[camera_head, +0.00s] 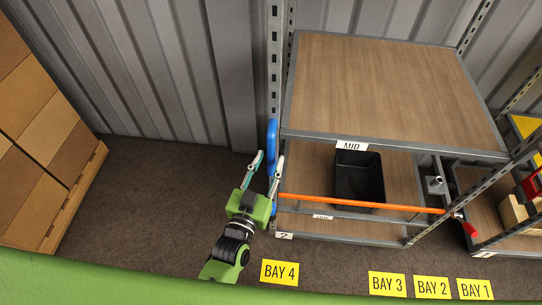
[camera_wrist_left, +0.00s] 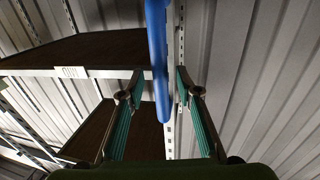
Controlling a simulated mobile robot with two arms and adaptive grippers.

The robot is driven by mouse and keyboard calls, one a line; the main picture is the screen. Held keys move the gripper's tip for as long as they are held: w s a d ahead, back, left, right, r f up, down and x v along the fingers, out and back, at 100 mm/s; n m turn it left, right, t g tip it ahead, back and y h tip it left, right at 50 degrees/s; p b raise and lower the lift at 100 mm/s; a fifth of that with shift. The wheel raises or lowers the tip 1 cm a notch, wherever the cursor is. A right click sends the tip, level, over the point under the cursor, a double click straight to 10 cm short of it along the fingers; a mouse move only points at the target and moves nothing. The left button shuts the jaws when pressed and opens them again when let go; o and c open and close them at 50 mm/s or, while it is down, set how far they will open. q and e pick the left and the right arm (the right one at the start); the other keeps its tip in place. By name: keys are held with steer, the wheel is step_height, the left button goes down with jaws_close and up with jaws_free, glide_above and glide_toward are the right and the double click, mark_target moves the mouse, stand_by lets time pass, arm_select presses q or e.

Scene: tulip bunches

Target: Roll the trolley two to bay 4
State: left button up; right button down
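Trolley two (camera_head: 395,80) is a grey metal rack with brown wooden shelves and a small "2" label (camera_head: 284,236) low at its front left. It stands upright against the corrugated wall. A blue vertical handle (camera_head: 271,140) is at its left front post; it also shows in the left wrist view (camera_wrist_left: 158,60). My left gripper (camera_head: 267,161) is open, with one finger on each side of the handle and gaps visible. The yellow "BAY 4" label (camera_head: 279,272) lies on the floor in front of the trolley's left end. My right gripper is not in view.
An orange bar (camera_head: 360,203) crosses the trolley's front, with a red end at right. A black bin (camera_head: 359,178) sits on a lower shelf. Another rack stands close on the right. Labels for bays 3, 2 and 1 lie rightward. Cartons (camera_head: 40,120) stand far left; floor between is clear.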

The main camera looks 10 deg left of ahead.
arm_select(q)
steer(key=v, duration=0.9)
steer(key=shift+s, duration=0.35)
steer(key=shift+a+f, duration=0.1)
steer(key=s+a+f+g, duration=0.2)
steer(key=s+f+g, duration=0.15)
steer(key=f, duration=0.75)
steer(key=s+a+f+g+y, duration=0.1)
steer(key=s+f+g, duration=0.25)
steer(key=f, duration=0.75)
steer(key=s+a+f+g, duration=0.2)
steer(key=s+f, duration=0.3)
steer(key=f, duration=0.6)
steer(key=s+a+f+g+y, duration=0.1)
steer(key=s+a+f+g, duration=0.2)
steer(key=s, duration=0.7)
steer(key=s+a+f+g+y, duration=0.2)
steer(key=s+a+f+g, duration=0.2)
steer(key=s+a+f, duration=0.4)
steer(key=s+f, duration=0.3)
steer(key=f, duration=0.1)
steer(key=shift+s+g+b, duration=0.25)
steer(key=shift+g+b, duration=0.05)
steer(key=shift+b, duration=0.1)
steer(key=shift+a+f, duration=0.1)
steer(key=shift+c, duration=0.6)
steer(key=shift+w, duration=0.15)
